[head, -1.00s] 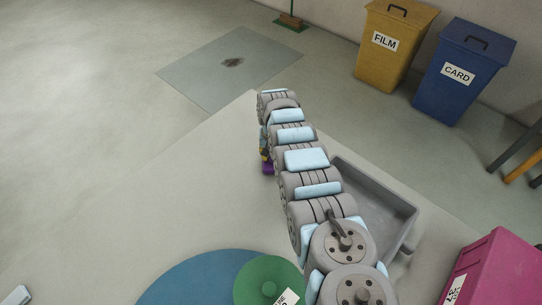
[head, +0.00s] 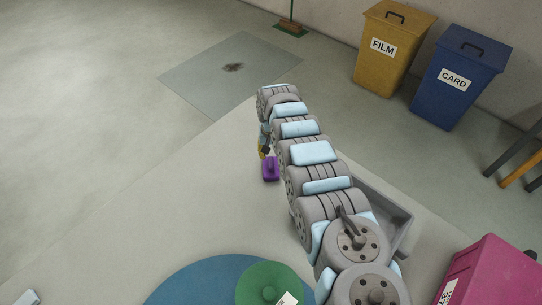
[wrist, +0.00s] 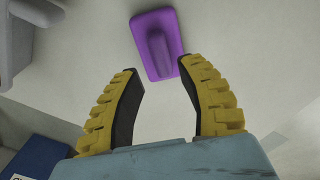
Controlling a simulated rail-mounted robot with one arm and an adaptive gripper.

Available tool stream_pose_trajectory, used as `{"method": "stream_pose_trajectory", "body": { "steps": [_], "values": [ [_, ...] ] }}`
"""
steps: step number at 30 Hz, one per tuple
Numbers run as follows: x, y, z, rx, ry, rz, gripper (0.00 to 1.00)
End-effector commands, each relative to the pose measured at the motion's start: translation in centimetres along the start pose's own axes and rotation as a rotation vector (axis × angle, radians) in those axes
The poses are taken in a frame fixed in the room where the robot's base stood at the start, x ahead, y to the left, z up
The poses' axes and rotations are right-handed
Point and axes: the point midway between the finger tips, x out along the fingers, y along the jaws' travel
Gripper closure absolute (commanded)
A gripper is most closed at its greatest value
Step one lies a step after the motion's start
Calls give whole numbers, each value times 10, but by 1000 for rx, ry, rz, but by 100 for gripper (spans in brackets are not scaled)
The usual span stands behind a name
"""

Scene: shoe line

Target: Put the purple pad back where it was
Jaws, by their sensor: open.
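The purple pad (head: 271,169) lies on the pale table, just left of my arm in the head view. It is a flat rectangle with a raised grip along its middle. In the head view only a bit of the yellow fingers (head: 262,152) shows beside my arm, close to the pad.
A grey tray (head: 402,232) stands right of my arm, partly hidden by it. A blue disc (head: 180,285) with a green disc (head: 262,280) lies at the near edge. A magenta box (head: 490,272) is at the near right. The table left of the pad is clear.

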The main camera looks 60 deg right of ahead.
Motion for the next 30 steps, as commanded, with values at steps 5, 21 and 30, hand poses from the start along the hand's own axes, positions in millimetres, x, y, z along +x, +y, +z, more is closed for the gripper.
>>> {"method": "stream_pose_trajectory", "body": {
  "steps": [5, 21, 30],
  "values": [
    [-28, 0, 1, -1, -3, 0, 61],
    [-63, 0, 1, 0, -3, 0, 61],
    [-62, 0, 1, 0, -3, 0, 61]
  ]
}}
